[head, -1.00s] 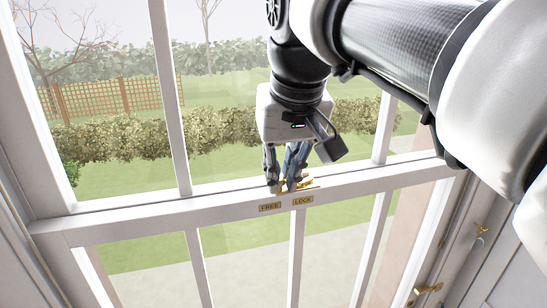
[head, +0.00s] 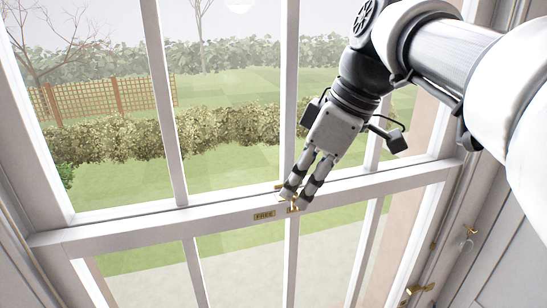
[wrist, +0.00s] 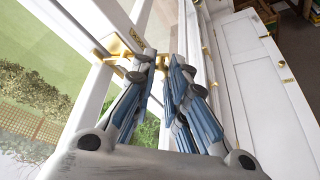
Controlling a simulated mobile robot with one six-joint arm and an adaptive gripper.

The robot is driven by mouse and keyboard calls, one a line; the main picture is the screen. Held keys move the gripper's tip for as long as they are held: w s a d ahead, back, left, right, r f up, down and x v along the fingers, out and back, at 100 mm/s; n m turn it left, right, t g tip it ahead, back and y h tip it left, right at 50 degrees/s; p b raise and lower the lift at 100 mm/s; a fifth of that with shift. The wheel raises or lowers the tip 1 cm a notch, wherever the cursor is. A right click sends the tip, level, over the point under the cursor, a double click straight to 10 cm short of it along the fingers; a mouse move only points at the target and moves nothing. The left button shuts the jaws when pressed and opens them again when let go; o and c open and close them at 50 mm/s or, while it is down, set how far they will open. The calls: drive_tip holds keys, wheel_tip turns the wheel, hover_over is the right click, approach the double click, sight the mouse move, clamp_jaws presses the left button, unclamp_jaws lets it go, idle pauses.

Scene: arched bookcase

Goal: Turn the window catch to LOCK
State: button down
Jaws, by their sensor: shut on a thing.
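The brass window catch (head: 281,187) sits on the white meeting rail (head: 215,208), mostly hidden by my fingers in the head view. In the wrist view its brass body (wrist: 106,49) shows by the left fingertip. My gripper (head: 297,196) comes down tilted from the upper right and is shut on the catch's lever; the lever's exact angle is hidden. My gripper also shows in the wrist view (wrist: 160,68). The FREE plate (head: 264,215) is readable left of the fingertips. A brass plate (wrist: 137,38) shows beyond the fingers in the wrist view, its lettering small.
White upright glazing bars (head: 166,110) stand left of and behind my gripper. Brass fittings (head: 420,289) sit on the frame at lower right. White panelling (wrist: 262,80) is at right in the wrist view. The rail left of the FREE plate is clear.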

drive_tip(key=shift+w+d+n+g+p, duration=0.15)
drive_tip(key=shift+d+n+g+p, duration=0.25)
drive_tip(key=shift+n, duration=0.6)
drive_tip(key=shift+w+d+n+g+p, duration=0.1)
drive_tip(key=shift+d+n+g+p, duration=0.3)
drive_tip(key=shift+n, duration=0.6)
drive_tip(key=shift+f, duration=0.1)
drive_tip(key=c, duration=1.5)
unclamp_jaws()
drive_tip(key=shift+c, duration=0.2)
drive_tip(key=v, duration=0.7)
drive_tip(key=shift+d+r, duration=0.2)
drive_tip(key=shift+r, duration=0.05)
